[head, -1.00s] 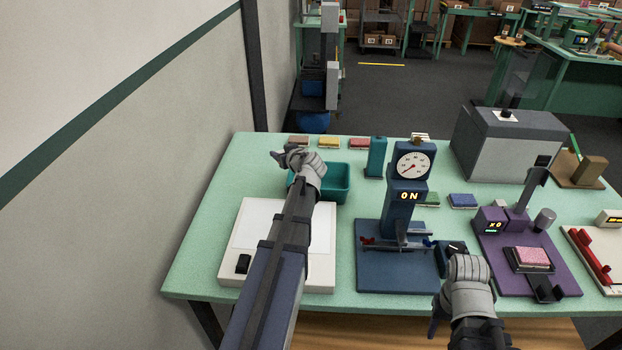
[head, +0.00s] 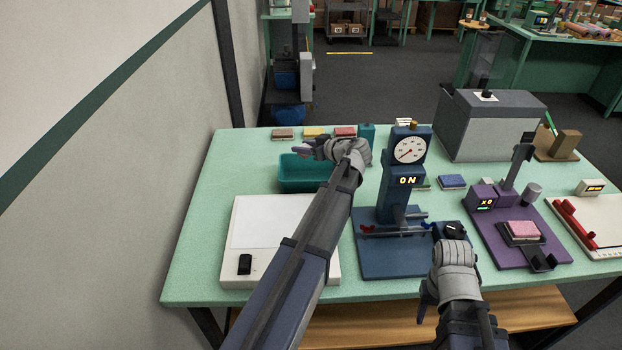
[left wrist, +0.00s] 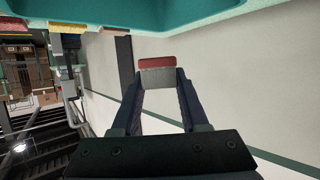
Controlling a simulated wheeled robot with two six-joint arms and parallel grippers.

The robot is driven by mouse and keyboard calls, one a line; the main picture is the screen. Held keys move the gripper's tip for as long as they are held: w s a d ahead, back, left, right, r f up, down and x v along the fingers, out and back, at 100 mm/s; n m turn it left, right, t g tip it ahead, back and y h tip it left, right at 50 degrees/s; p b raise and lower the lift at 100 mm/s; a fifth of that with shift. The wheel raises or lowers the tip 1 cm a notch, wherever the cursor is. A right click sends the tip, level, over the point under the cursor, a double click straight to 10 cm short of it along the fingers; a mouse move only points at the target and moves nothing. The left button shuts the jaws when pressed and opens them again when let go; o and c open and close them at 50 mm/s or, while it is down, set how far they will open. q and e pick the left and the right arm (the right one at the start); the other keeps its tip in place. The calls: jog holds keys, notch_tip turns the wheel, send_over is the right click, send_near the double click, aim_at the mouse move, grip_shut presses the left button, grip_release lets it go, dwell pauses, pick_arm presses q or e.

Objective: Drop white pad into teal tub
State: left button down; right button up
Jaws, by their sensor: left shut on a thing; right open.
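The teal tub (head: 297,184) stands on the green table behind a white flat device. My left gripper (head: 303,147) reaches across above the tub's back right part, fingers pointing left in the head view. In the left wrist view its fingers are shut on a small pale grey-white pad (left wrist: 158,78) with a red layer along one side. The tub's rim (left wrist: 190,28) shows at the top of the wrist view, apart from the pad. My right gripper (head: 428,309) is open at the table's front edge.
Brown (head: 282,134), yellow (head: 314,132) and red (head: 345,132) pads lie behind the tub. A teal block (head: 367,131) and a blue gauge stand (head: 395,195) are to its right. The white flat device (head: 280,235) lies in front. A wall is at the left.

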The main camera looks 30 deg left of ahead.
pick_arm(q)
jog(key=shift+f+b, duration=3.05)
jog(key=shift+r, duration=0.1)
jog(key=shift+c, duration=1.7)
grip_release()
notch_tip(320, 180, up, 10)
jog(key=p, duration=1)
